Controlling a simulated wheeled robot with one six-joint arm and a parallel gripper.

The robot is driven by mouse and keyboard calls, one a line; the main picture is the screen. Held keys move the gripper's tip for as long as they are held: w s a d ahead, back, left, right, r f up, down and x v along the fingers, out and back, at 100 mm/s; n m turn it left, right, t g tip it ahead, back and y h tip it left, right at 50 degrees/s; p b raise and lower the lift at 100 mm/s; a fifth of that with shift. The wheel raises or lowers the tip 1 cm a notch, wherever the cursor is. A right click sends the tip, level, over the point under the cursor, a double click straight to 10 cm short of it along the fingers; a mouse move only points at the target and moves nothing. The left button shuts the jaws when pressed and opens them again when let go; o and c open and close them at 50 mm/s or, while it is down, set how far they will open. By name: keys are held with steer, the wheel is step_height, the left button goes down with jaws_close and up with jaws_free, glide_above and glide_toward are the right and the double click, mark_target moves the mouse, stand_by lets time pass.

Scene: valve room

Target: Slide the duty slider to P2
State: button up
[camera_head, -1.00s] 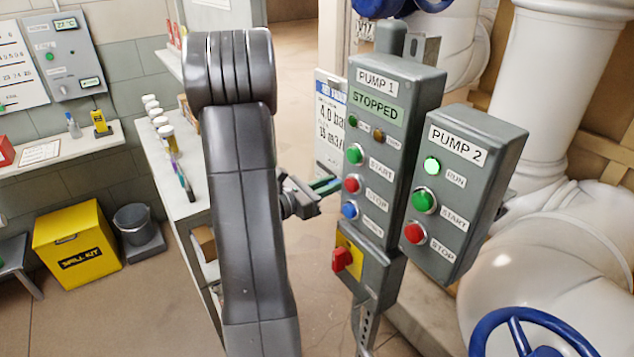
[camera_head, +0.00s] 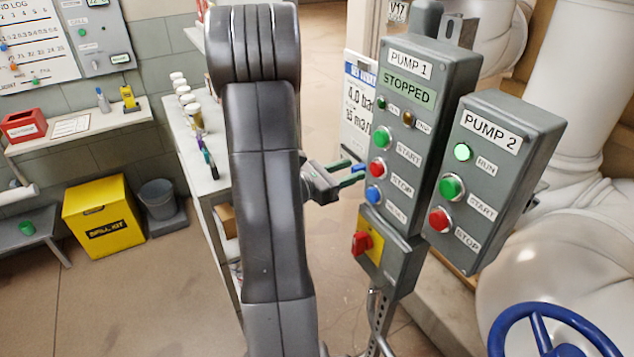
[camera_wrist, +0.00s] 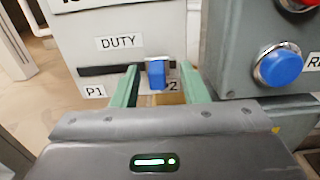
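The duty slider's blue knob (camera_wrist: 157,73) sits in a black horizontal slot (camera_wrist: 100,70) under the DUTY label (camera_wrist: 118,42) on a pale board (camera_wrist: 70,30). The knob is towards the slot's right part and covers part of the P2 label (camera_wrist: 173,86). The P1 label (camera_wrist: 95,91) is at the left. My gripper (camera_wrist: 160,82) has its green fingers on either side of the knob, with a gap on each side.
The PUMP 1 box (camera_head: 430,130) stands right beside my fingers, with its blue button (camera_wrist: 280,66) close by in the wrist view. The PUMP 2 box (camera_head: 490,180) is further right. A blue handwheel (camera_head: 545,315) is at lower right. A narrow bench (camera_head: 205,150) stands left behind my arm.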

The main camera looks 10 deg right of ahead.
steer(key=b+v, duration=0.1)
steer(key=v, duration=1.1)
steer(key=shift+b, duration=0.4)
steer(key=shift+p+x, duration=1.15)
steer(key=shift+x, duration=5.6)
steer(key=shift+a, duration=0.1)
